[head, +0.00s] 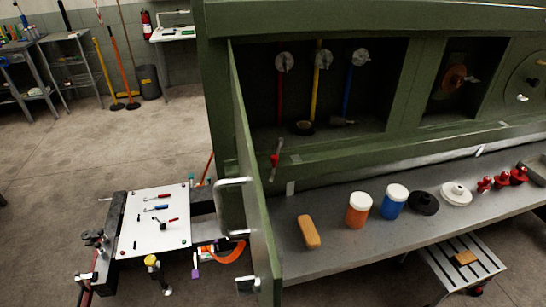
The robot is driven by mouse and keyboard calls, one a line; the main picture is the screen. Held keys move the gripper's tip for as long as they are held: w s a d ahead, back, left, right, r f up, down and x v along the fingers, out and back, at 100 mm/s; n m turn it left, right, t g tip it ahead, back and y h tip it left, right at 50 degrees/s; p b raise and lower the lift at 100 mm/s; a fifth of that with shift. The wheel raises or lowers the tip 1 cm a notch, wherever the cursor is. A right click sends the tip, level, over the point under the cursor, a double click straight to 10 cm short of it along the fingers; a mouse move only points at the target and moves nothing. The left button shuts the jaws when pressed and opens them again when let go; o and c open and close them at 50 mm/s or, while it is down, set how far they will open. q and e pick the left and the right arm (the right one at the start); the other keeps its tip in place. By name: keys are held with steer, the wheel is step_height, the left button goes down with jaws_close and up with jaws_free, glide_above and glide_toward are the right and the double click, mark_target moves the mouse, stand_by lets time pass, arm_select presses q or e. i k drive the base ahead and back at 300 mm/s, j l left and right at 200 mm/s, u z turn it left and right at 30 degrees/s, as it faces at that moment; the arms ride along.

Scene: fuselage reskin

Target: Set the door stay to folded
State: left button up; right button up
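The green door (252,170) stands open, swung out toward me and seen nearly edge-on, with a pale handle (232,195) on its left face. A small red piece with a short grey link (275,160) sits by the door's inner face, at the lower left of the opening. It may be the door stay; its exact position, folded or extended, is too small to tell. The green fuselage panel (420,75) has an open bay holding red, yellow and blue rods with round grey fittings (323,60). Neither gripper can be made out in the head view.
A grey bench (335,235) below the bay holds an orange block (309,231), orange and blue jars, discs and red pieces. A white tool board (155,220) lies left of the door. A slatted stool (445,275) stands at lower right. Floor at left is mostly clear.

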mark_target(274, 158)
steer(key=i+l+u, duration=0.1)
steer(key=l+u, duration=0.25)
steer(key=l, duration=1)
steer(key=l+u, duration=0.3)
steer(key=l, duration=1.05)
